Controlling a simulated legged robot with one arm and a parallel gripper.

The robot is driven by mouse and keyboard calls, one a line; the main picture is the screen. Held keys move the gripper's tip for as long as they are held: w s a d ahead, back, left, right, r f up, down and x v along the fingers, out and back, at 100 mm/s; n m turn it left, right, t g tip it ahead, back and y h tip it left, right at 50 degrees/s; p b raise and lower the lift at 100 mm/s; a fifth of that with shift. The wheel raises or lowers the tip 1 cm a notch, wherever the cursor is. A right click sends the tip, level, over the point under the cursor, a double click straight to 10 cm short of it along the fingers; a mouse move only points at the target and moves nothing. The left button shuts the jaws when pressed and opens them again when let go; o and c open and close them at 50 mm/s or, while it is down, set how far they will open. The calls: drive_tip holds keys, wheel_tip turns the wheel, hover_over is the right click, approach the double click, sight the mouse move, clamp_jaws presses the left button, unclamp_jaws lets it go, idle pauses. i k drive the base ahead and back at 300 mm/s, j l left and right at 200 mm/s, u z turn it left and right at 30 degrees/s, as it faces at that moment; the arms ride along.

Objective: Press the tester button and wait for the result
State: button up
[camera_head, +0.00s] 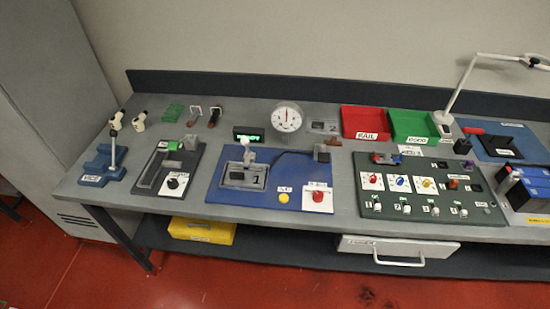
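A blue tester board (222,189) lies on the bench, left of the middle. It carries a grey fixture (244,176) marked 1, a yellow button (283,198) and a red knob or button (318,197) on a white label. Which of the two is the tester button I cannot tell for sure. Behind the board are a small display (248,135) with green lit text, too small to read surely, and a round white dial gauge (286,117). My gripper is out of view, and nothing is seen touching the board.
The grey bench (330,222) has a dark board (150,180) to the left and a dark green switch panel (430,180) to the right. Behind are a red bin (363,122) and a green bin (413,126). A white lamp arm (462,85) rises at the right.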

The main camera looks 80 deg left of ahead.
sight(284, 198)
drive_tip(key=u, duration=2.9)
